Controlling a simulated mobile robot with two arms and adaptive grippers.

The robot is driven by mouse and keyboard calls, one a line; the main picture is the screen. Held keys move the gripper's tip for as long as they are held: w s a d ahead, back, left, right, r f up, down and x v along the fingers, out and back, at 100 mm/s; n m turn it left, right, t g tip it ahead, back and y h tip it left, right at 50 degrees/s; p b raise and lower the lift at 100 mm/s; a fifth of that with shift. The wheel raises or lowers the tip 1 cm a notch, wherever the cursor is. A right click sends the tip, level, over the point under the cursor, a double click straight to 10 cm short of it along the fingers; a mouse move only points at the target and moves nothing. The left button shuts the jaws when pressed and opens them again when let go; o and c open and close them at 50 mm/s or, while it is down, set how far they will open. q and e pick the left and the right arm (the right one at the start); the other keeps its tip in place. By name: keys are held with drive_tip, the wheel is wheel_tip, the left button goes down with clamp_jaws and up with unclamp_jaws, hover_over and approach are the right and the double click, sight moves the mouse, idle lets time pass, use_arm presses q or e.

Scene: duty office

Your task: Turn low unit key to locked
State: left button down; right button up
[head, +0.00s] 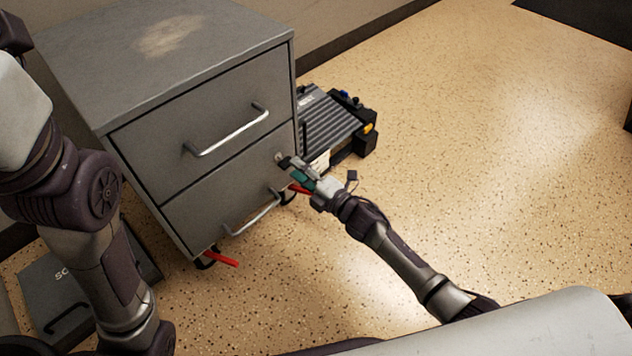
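The low unit (205,135) is a grey two-drawer metal cabinet, standing at the upper left in the head view. The lock area (279,156) is near the upper right corner of the lower drawer front. My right gripper (287,163) reaches in from the lower right, with its fingertips at that spot, touching or very close to it. The fingers cover the key, so its angle does not show. I cannot tell whether they are closed on it. My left arm is at the left edge, and its gripper is not visible.
The upper handle (230,134) and lower handle (254,215) stick out from the drawer fronts. Red-levered casters (221,258) are below. A ribbed grey-black device (330,120) sits right of the cabinet. A dark case (50,290) lies at lower left. Speckled floor (480,150) is clear at right.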

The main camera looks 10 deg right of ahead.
drive_tip(key=v, duration=0.7)
drive_tip(key=shift+s+d, duration=0.25)
drive_tip(key=shift+s, duration=0.1)
